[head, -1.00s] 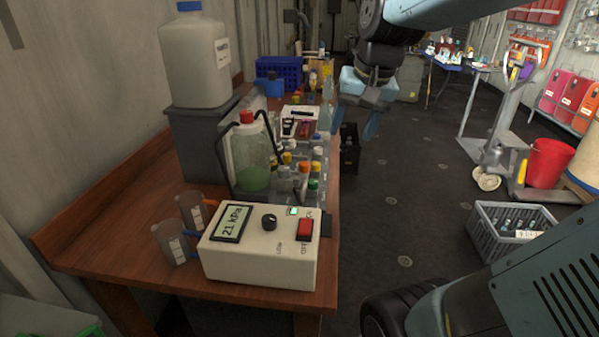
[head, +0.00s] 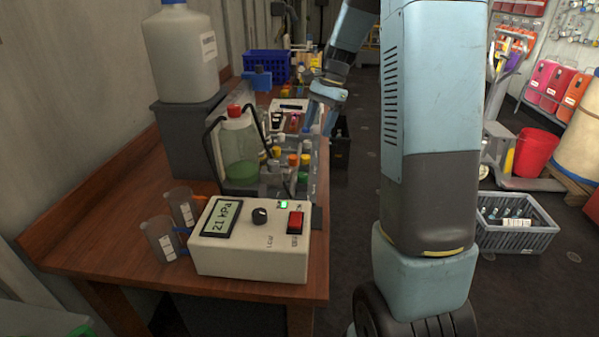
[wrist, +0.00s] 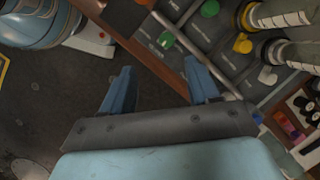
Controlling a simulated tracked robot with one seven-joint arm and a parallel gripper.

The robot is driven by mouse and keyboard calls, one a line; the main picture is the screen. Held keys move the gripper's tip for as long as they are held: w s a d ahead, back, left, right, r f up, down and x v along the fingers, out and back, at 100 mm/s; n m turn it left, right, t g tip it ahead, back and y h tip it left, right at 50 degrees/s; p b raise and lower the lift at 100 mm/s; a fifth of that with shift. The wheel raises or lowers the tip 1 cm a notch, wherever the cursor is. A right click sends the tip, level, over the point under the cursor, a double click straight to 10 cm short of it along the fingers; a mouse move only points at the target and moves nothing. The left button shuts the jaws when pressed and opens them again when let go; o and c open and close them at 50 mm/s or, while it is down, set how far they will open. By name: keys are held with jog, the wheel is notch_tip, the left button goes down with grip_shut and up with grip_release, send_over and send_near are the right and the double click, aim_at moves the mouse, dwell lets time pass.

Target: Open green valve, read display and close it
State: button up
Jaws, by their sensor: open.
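A white control box (head: 255,243) on the wooden bench has a display (head: 221,217) reading 21 kPa, a black knob, a lit green light and a red switch.
Yellow (wrist: 242,44) and white (wrist: 267,75) handles with pipes are close by on the panel. A bottle of green liquid (head: 240,145) and a large white canister (head: 183,52) stand on the bench. A grey crate (head: 515,238) is on the floor.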

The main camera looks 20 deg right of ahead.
aim_at(303, 174)
jog(key=shift+m, duration=0.7)
jog(key=x, duration=0.5)
jog(key=w+x, duration=0.1)
jog(key=x, duration=0.4)
jog(key=w+d+x, duration=0.1)
jog(key=x, duration=0.5)
jog(key=shift+w+f, duration=0.15)
jog(key=shift+f, duration=0.25)
